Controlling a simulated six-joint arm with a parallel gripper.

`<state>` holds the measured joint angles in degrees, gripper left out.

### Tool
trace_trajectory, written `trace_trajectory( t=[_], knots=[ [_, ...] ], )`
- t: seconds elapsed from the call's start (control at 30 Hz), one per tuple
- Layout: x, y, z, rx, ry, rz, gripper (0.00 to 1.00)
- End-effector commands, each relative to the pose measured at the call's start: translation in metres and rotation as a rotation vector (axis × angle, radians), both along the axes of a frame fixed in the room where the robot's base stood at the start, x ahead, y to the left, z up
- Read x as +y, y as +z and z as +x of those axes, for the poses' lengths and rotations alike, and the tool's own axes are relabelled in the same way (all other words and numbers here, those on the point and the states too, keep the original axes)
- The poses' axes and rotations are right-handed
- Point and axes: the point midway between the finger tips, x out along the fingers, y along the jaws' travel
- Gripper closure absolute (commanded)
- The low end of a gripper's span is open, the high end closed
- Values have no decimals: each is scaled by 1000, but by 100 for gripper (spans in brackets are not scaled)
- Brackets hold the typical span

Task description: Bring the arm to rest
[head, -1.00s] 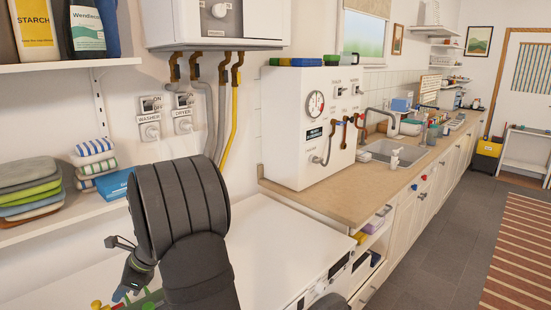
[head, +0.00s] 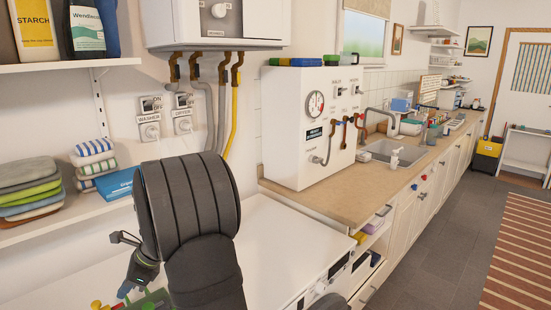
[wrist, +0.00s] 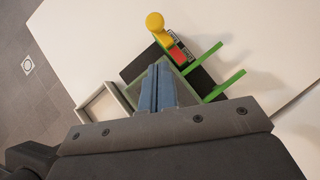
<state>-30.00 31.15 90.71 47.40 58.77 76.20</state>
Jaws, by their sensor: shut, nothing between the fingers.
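My gripper (wrist: 158,88) is shut, its two blue fingers pressed together with nothing between them. In the head view my gripper (head: 124,290) hangs at the lower left, partly hidden behind my arm and pointing down over the white machine top (head: 275,240). In the wrist view a green-and-black object with a yellow knob and a red block (wrist: 178,54) lies just beyond the fingertips. Part of the same green object (head: 152,300) shows at the bottom edge of the head view. I cannot tell whether the fingers touch it.
A small grey-rimmed tray (wrist: 88,98) lies beside the fingers in the wrist view. A shelf with folded towels (head: 93,158) is at the left. A white box with a gauge (head: 285,130) stands on the counter (head: 335,195). The white top right of my arm is clear.

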Motion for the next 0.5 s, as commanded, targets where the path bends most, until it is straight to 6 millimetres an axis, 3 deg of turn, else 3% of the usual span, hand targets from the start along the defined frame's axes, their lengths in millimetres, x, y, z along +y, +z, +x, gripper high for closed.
trace_trajectory(
  t=[0.1,0.2,0.37,0.5],
  knots=[
    [17,-17,-5,3,3,-2,100],
    [26,-21,10,1,2,0,100],
    [-9,-13,21,0,-4,0,100],
    [-29,5,27,-2,-1,2,100]
  ],
)
